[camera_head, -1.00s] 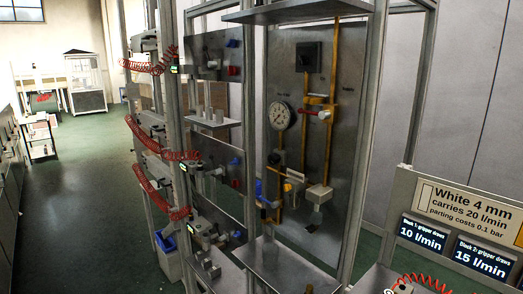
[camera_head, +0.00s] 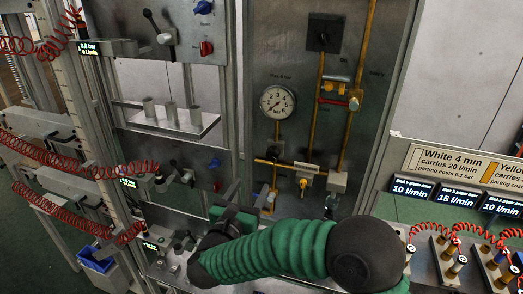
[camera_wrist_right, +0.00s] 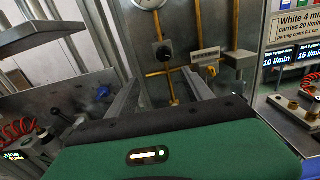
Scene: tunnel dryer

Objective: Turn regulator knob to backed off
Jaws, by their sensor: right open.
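The black regulator knob (camera_head: 275,151) sits on the brass pipe below the round pressure gauge (camera_head: 278,101) on the grey panel. It also shows in the right wrist view (camera_wrist_right: 164,52), facing me beyond the fingertips. My right gripper (camera_head: 250,196) is low in front of the panel, below the knob, with its green arm coming in from the lower right. In the right wrist view its two fingers (camera_wrist_right: 161,77) are spread apart with nothing between them, and the knob is apart from them. My left gripper is not in view.
A yellow-handled valve (camera_head: 303,183) and a red lever (camera_head: 333,101) are to the right of the knob. A shelf (camera_head: 165,120) with metal cups juts out at left. Red coiled hoses (camera_head: 85,170) hang further left. A flow-rate sign (camera_head: 455,163) stands at right.

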